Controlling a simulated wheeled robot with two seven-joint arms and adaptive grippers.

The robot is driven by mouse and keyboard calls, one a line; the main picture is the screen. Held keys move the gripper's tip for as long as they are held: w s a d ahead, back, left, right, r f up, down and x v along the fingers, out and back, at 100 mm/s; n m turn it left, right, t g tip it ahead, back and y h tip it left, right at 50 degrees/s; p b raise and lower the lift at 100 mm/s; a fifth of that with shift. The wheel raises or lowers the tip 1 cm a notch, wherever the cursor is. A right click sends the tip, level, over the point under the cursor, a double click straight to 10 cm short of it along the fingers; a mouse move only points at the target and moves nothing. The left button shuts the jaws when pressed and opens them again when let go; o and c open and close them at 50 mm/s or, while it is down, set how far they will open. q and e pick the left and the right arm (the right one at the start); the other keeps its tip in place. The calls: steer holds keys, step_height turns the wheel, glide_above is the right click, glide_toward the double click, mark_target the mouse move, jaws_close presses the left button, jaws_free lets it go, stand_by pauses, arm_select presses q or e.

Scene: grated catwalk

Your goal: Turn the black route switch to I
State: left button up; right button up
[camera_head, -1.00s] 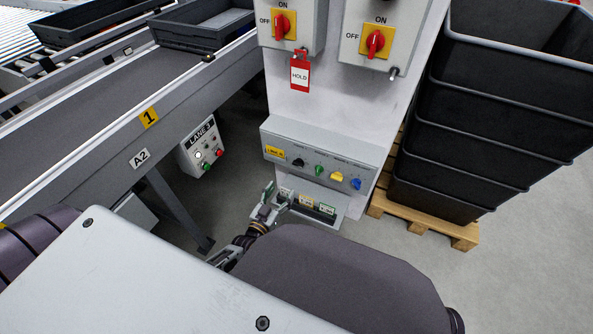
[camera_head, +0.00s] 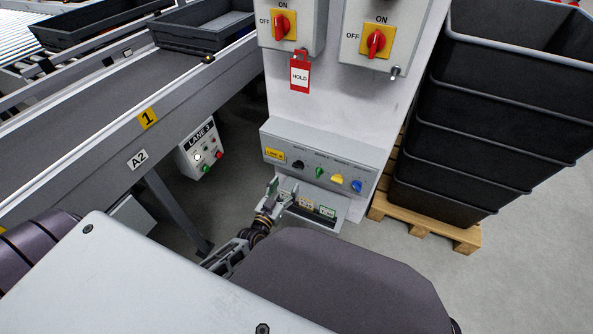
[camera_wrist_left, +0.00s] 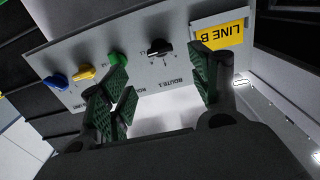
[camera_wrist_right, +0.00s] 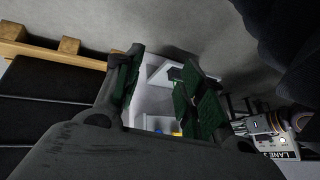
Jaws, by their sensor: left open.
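The black route switch (camera_head: 298,164) is the leftmost knob in a row on the grey sloping panel (camera_head: 364,168). It also shows in the left wrist view (camera_wrist_left: 158,48), where the panel appears upside down. Its position marks are too small to read. My left gripper (camera_head: 279,194) is open just below and in front of the panel. In the left wrist view my left gripper (camera_wrist_left: 162,72) has its fingers spread to either side of the black switch, apart from it. My right gripper (camera_wrist_right: 162,68) is open and empty in its own wrist view; it cannot be made out in the head view.
Green (camera_head: 319,172), yellow (camera_head: 337,178) and blue (camera_head: 356,185) knobs sit right of the black one. A tray with labelled slots (camera_head: 330,212) is below. Red rotary switches (camera_head: 376,42) and a HOLD tag (camera_head: 300,75) are above. Stacked black crates (camera_head: 450,150) stand right, a conveyor (camera_head: 90,120) left.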

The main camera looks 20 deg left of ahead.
mark_target(299, 165)
arm_select(q)
steer(key=w+b, duration=0.3)
steer(key=w, duration=0.7)
steer(key=shift+d, duration=0.2)
arm_select(e)
steer(key=shift+t+y, duration=0.4)
steer(key=shift+s+a+f, duration=0.1)
steer(key=shift+a+f, duration=0.15)
steer(key=shift+f, duration=1.15)
steer(key=shift+a+f, duration=0.2)
steer(key=shift+f, duration=1.15)
steer(key=shift+r, duration=0.1)
arm_select(q)
steer(key=shift+c, duration=0.9)
steer(key=c, duration=0.8)
